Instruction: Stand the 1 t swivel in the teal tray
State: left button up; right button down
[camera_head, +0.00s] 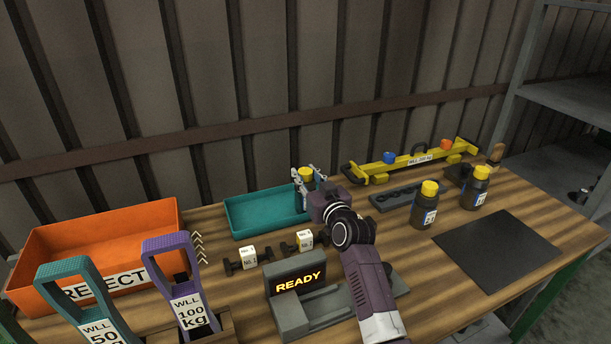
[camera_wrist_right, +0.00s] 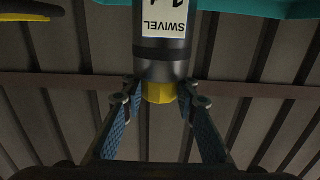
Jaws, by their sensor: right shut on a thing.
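The teal tray (camera_head: 262,211) lies on the wooden bench near the back wall. My right gripper (camera_head: 307,180) is over or beside the tray's right end, shut on the swivel. The swivel's yellow top (camera_head: 306,172) shows between the fingers in the head view; its body is mostly hidden by the gripper there. In the right wrist view the swivel (camera_wrist_right: 163,50) is a dark cylinder with a white "SWIVEL" label and yellow end, between the fingertips (camera_wrist_right: 160,95). An edge of the teal tray also shows there (camera_wrist_right: 260,8). I cannot tell whether the swivel touches the tray floor. My left gripper is not in view.
An orange reject bin (camera_head: 100,240) stands left, behind the purple 100 kg piece (camera_head: 180,270) and teal 50 kg piece (camera_head: 85,300). A READY display (camera_head: 297,283) is in front. Two dark bottles (camera_head: 424,208) (camera_head: 475,190), a yellow beam (camera_head: 400,163) and a black mat (camera_head: 497,250) are right.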

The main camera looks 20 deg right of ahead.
jog(key=shift+r, duration=0.25)
jog(key=c, duration=2)
grip_release()
jog(key=shift+f, duration=0.25)
jog(key=o, duration=0.5)
jog(key=s, duration=1.2)
jog(key=shift+d+r, duration=0.15)
jog(key=shift+r, duration=0.2)
